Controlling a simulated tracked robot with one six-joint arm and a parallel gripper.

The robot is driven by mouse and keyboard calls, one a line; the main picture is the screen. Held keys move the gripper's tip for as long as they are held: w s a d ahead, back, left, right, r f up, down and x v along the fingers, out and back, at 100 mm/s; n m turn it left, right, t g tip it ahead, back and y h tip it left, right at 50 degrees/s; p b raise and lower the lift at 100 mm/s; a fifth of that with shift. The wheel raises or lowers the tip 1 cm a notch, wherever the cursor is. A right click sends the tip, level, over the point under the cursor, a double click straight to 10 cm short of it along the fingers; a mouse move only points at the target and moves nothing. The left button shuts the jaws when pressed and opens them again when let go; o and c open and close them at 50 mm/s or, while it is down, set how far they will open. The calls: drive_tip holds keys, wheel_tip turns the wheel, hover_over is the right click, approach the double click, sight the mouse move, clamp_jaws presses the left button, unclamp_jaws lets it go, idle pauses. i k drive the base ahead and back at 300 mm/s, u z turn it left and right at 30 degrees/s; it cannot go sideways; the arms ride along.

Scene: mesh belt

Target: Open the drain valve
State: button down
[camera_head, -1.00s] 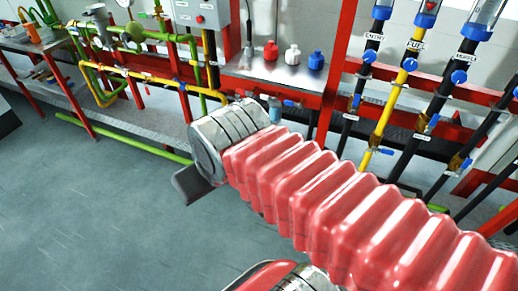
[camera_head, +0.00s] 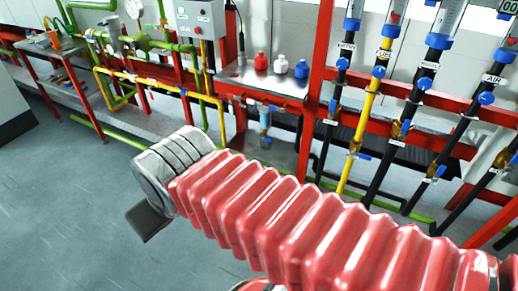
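My arm, in a red ribbed sleeve, crosses the picture from the lower right. It ends in a silver collar, and a dark flat plate of my gripper (camera_head: 149,221) shows below it over bare floor. The fingertips are not clearly seen, so I cannot tell if it is open or shut. Vertical pipes with blue valve handles stand at the right, among them a yellow pipe (camera_head: 361,125) tagged FUEL and a black pipe tagged AIR. A small clear cylinder with a blue part (camera_head: 265,119) hangs under the small shelf. I can read no drain label, so I cannot tell which valve is the drain valve.
A metal shelf (camera_head: 243,75) holds a red, a white and a blue bottle. A grey control box (camera_head: 202,17) hangs above green and yellow piping. Red frame posts and a low grey ledge run along the wall. The grey floor at left is clear.

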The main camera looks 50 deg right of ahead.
sight(260, 137)
drive_tip(key=z, duration=0.1)
drive_tip(key=i, duration=1.65)
drive_tip(key=z, duration=1.05)
drive_tip(key=i, duration=0.55)
drive_tip(key=z, duration=0.4)
